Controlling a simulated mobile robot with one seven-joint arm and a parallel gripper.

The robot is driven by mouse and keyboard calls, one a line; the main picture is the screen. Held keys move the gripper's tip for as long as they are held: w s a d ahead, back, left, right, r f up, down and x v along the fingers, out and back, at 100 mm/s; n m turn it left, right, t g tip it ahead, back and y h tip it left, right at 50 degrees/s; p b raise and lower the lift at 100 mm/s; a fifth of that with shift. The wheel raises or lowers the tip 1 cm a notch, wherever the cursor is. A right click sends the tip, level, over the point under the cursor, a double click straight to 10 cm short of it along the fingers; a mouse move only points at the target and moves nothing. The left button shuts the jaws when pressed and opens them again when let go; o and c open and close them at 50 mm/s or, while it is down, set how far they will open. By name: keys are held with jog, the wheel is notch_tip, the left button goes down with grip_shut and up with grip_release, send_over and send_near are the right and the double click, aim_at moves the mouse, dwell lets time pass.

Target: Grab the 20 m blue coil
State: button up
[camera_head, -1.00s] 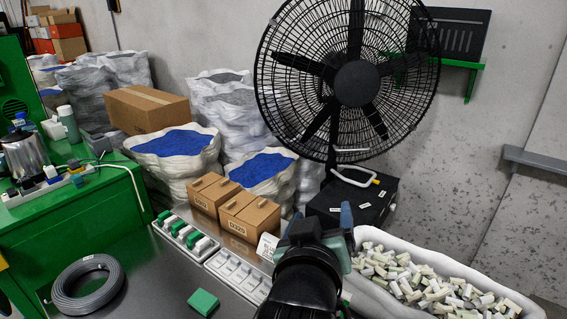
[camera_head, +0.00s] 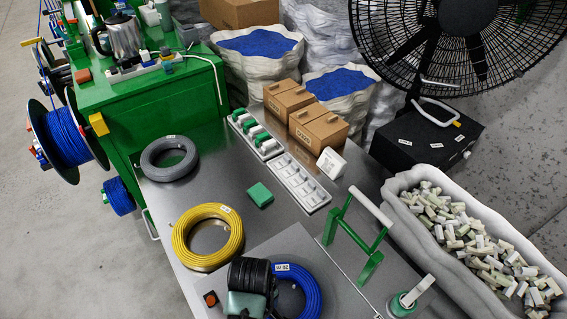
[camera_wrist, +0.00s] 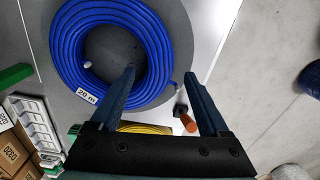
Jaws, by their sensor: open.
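The blue coil (camera_head: 311,290) lies flat on a grey round plate at the front of the metal table in the head view. My wrist hides its left part. In the wrist view the blue coil (camera_wrist: 66,50) fills the upper left and bears a "20 m" label. My gripper (camera_wrist: 158,84) is open and empty. Its left finger overlaps the coil's lower right rim in the picture; its right finger is over the table, right of the coil. I cannot tell the height of the fingers above the coil.
A yellow coil (camera_head: 177,238) and a grey coil (camera_head: 147,161) lie further left on the table. A green frame with a white handle (camera_head: 371,207) stands right of the blue coil. A small orange-topped block (camera_head: 210,298) is close by. A white bin (camera_head: 407,205) stands at right.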

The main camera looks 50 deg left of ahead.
jog(key=shift+a+f, duration=0.15)
jog(key=shift+f, duration=1.3)
jog(key=shift+a+f, duration=0.1)
jog(key=shift+f, duration=1.3)
grip_shut()
jog(key=shift+r, duration=0.1)
